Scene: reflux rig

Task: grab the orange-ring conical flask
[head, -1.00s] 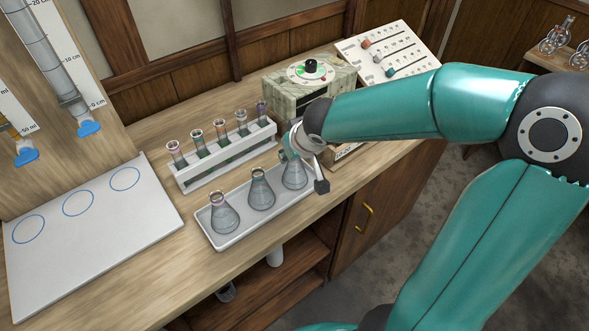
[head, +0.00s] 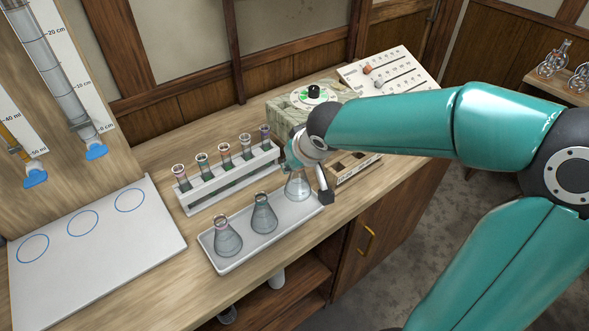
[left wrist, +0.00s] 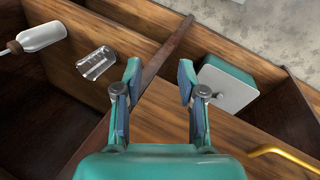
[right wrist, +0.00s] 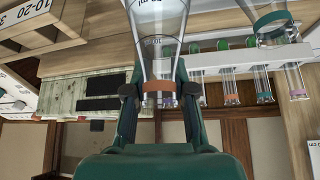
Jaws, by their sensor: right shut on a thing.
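The orange-ring conical flask (right wrist: 158,86) is in my right gripper (right wrist: 159,92); the fingers close on its neck from both sides at the orange band. In the head view this flask (head: 299,187) is upright at the right end of the white tray (head: 222,267), its base looking slightly raised. Two other clear conical flasks stand in the tray, the middle one (head: 263,216) and the left one (head: 227,238). A green-banded flask (right wrist: 272,18) shows in the right wrist view. My left gripper (left wrist: 158,75) is open and empty, seen only in the left wrist view.
A white rack of test tubes (head: 231,179) stands just behind the tray. A stone-patterned box with a dial (head: 290,112) is behind my right gripper. A white board with blue circles (head: 100,250) lies left. Below my left gripper are shelves with a beaker (left wrist: 97,63).

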